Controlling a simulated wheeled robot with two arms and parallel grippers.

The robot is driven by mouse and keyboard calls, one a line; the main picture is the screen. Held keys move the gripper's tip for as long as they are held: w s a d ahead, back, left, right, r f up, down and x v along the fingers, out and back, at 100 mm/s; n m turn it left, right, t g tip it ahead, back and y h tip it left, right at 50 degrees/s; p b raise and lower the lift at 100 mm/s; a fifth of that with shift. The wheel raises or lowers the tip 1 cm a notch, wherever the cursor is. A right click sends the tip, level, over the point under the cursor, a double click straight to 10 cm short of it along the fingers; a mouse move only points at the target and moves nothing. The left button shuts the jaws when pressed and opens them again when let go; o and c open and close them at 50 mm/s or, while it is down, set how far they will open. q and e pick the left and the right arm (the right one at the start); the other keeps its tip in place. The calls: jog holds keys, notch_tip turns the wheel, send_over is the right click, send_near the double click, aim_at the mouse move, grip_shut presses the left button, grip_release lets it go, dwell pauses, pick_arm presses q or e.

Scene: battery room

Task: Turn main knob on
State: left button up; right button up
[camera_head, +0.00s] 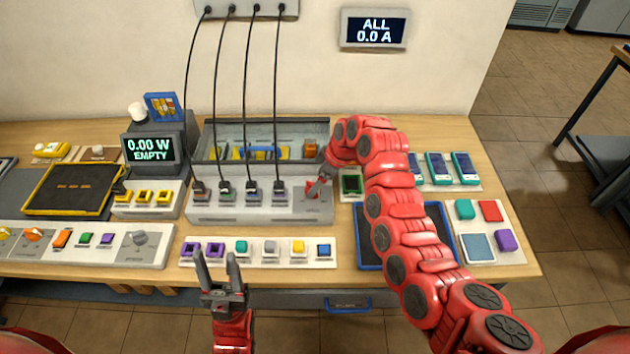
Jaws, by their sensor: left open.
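A red knob (312,189) sits at the right end of the grey charging unit (255,211). My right gripper (319,186) reaches down to it from the upper right, its fingers at or against the knob. The fingers partly hide it, and I cannot tell whether they grip it. I cannot read a label naming either knob as main. My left gripper (217,262) is open and empty, fingers pointing up in the picture, in front of the row of coloured blocks.
Several black cables (247,100) hang from the wall box to the charging unit. The wall display (375,30) reads ALL 0.0 A; the small display (150,149) reads 0.00 W EMPTY. My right arm crosses a blue-rimmed tray (366,250). Coloured blocks stand at right.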

jog(key=shift+p+x, duration=0.3)
jog(key=shift+x, duration=1.15)
jog(key=shift+c, duration=0.3)
jog(key=c, duration=1.3)
